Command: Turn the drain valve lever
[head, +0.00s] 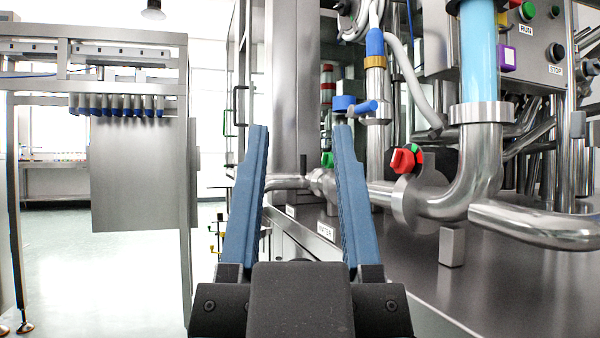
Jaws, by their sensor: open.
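My gripper (300,128) is open and empty, its two blue fingers pointing forward in the head view. A blue lever-like handle (355,106) sits on a valve just above and right of the right fingertip; I see no contact. A thin black upright lever (303,165) stands on the horizontal pipe, seen between the fingers and beyond them. A red knob (405,159) with green parts is on the pipework to the right of the fingers. No readable label shows which of these is the drain valve lever. The right finger hides part of the pipe.
Thick steel pipes (480,160) and a steel deck (400,270) fill the right side. A control box (535,50) with buttons is at upper right. A steel frame with a hanging panel (140,175) stands at left. Open floor (85,260) lies at lower left.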

